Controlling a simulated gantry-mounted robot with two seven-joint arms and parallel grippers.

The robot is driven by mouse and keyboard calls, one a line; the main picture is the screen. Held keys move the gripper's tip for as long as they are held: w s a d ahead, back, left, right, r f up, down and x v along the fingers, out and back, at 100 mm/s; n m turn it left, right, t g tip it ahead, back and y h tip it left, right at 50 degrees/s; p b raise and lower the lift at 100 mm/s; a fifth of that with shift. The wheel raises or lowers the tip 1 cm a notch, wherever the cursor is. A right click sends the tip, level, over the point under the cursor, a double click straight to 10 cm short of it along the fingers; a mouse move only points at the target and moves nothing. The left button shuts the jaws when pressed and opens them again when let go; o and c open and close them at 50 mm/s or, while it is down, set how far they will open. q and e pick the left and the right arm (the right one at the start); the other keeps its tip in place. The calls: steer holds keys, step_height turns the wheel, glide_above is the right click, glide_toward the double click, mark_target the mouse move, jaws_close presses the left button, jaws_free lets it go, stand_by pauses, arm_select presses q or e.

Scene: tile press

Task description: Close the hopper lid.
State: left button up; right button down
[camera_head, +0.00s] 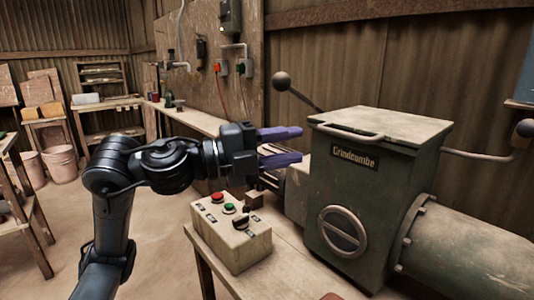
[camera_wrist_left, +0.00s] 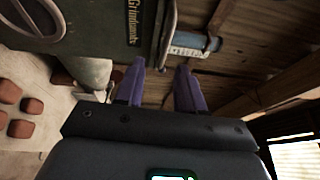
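The hopper (camera_head: 350,190) is a dark green box with a "Grindcombe" plate. Its pale, worn lid (camera_head: 395,122) lies flat across the top, with no clear gap at the rim. A bar handle (camera_head: 345,133) runs along the lid's front edge. My left gripper (camera_head: 298,146) is left of the hopper, a little below lid height, with purple fingers apart and nothing between them. In the left wrist view the open fingers (camera_wrist_left: 159,80) point toward the lid edge and hopper side (camera_wrist_left: 105,30). My right gripper is not in view.
A control box (camera_head: 232,235) with red and green buttons stands on the bench below my left gripper. A ball-ended lever (camera_head: 282,82) rises behind the hopper's left side. Another ball-ended lever (camera_head: 480,155) sticks out right. A large pipe (camera_head: 465,255) leaves the hopper at lower right.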

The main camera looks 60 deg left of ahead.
arm_select(q)
steer(key=shift+v, duration=1.7)
